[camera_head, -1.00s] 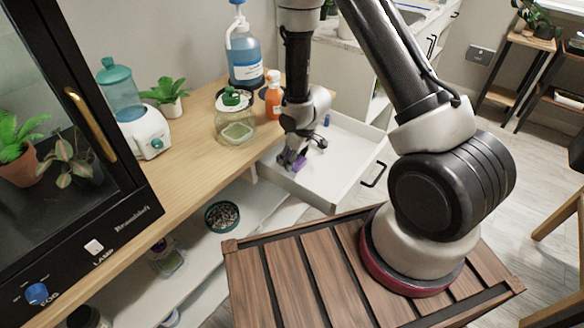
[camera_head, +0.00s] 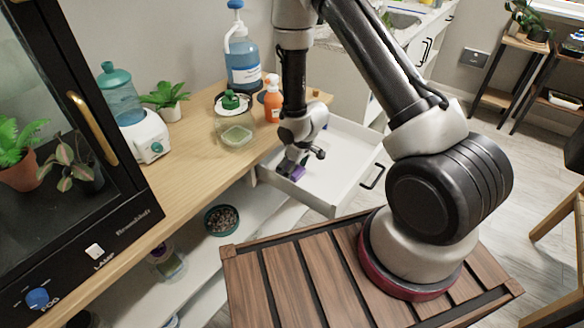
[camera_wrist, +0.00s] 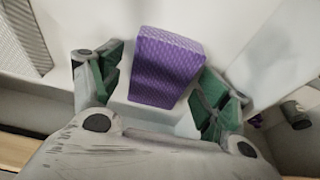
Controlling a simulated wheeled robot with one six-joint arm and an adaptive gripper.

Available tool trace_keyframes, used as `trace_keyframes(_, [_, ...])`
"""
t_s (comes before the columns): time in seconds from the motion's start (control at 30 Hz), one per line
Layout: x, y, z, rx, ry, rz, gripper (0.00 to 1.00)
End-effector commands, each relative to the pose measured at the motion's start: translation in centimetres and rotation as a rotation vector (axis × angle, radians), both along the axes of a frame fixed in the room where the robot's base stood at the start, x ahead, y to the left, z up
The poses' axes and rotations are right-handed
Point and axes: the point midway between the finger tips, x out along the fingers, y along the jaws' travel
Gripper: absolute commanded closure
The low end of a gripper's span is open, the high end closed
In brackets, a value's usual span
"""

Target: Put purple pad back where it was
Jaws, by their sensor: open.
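The purple pad (camera_wrist: 166,66) is a small textured block lying on the white floor of the open drawer (camera_head: 335,178). In the wrist view it sits between the two green-lined fingers of my gripper (camera_wrist: 163,90), with a gap to each side. In the head view my gripper (camera_head: 291,170) is down inside the drawer near its left front corner, and only a bit of the purple pad (camera_head: 297,173) shows beside the fingers. My gripper is open and does not hold the pad.
Drawer walls stand close around my gripper. The wooden counter (camera_head: 190,150) to the left carries a glass jar (camera_head: 236,130), an orange bottle (camera_head: 272,100), a blue pump bottle (camera_head: 243,65) and a small plant (camera_head: 167,96). A bowl of pebbles (camera_head: 221,219) sits on the shelf below.

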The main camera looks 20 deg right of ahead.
Motion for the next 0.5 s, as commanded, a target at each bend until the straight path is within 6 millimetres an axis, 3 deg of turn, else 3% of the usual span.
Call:
trace_keyframes(0.17, [-0.2,-0.2,1.6,0.001,-0.003,0.000,0.24])
trace_keyframes(0.5, [-1.9,-1.4,8.8,0.002,-0.004,0.000,0.24])
